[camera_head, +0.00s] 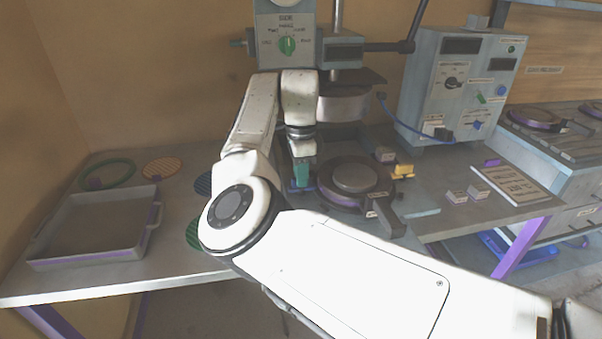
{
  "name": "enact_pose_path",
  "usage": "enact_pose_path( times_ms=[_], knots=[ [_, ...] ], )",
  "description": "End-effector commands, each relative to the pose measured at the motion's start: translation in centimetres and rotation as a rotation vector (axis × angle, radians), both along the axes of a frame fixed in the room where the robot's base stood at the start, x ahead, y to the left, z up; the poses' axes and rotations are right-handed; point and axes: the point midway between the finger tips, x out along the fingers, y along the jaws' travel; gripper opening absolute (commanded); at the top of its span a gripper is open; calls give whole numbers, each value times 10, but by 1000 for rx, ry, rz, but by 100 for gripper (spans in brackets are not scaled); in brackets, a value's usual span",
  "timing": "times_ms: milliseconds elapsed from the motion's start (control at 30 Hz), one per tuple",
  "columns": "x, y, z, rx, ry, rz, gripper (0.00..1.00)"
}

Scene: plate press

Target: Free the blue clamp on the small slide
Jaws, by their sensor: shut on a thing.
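My arm reaches across the table to the left side of the press. My gripper (301,177), with teal fingers, points down there and is shut on a small blue piece (293,187), which looks like the blue clamp. Only a sliver of the clamp shows beside the fingers, so its exact position cannot be told. The small slide under it is mostly hidden by my gripper and arm. Just to the right is a round dark plate holder (326,195) with a grey disc (356,178) in its middle.
The press head (343,105) hangs above and behind the plate holder. A yellow clamp (403,170) and a dark handle (386,217) are to its right. A control box (455,85) stands at the back right. A grey tray (95,257) and coloured rings lie at left.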

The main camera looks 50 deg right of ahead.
Motion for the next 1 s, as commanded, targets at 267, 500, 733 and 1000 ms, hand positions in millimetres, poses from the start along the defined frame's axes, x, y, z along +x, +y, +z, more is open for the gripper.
enact_pose_path(
  times_ms=[267, 500, 733, 1000],
  knots=[
    [-1, 0, 4, -1, 3, 80, 0],
    [-1, -1, 7, -1, 6, 259, 0],
    [-1, -1, 6, 0, 5, 477, 0],
    [-1, -1, 6, 2, 5, 735, 0]
  ],
)
